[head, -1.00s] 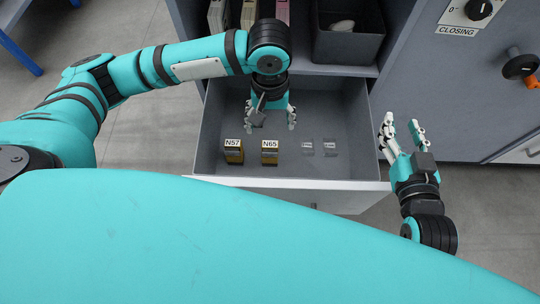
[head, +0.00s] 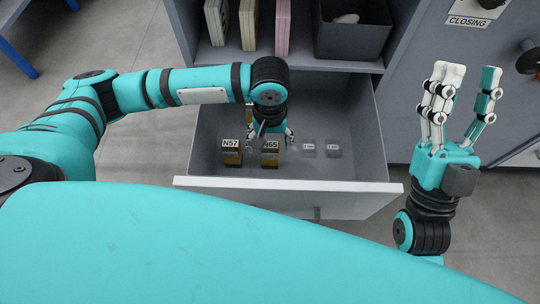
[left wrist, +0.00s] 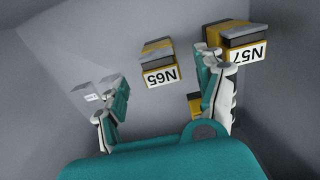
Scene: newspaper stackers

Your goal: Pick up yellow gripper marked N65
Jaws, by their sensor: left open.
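The yellow gripper marked N65 (head: 270,156) stands in the open drawer, to the right of a similar one marked N57 (head: 232,155). In the left wrist view, N65 (left wrist: 160,64) shows its label upside down, with N57 (left wrist: 238,48) to its right. My left gripper (head: 270,139) is inside the drawer, right over and just behind N65. Its fingers (left wrist: 165,98) are spread and empty in the left wrist view, with N65 ahead of the gap. I cannot tell whether a finger touches N65. My right gripper (head: 470,78) is open and empty, right of the drawer.
The drawer's front wall (head: 290,185) and sides surround the items. Small clear items (head: 321,149) lie right of N65. Another yellow piece (left wrist: 194,104) is partly hidden by a finger. A shelf above holds upright files (head: 248,25) and a dark bin (head: 350,41).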

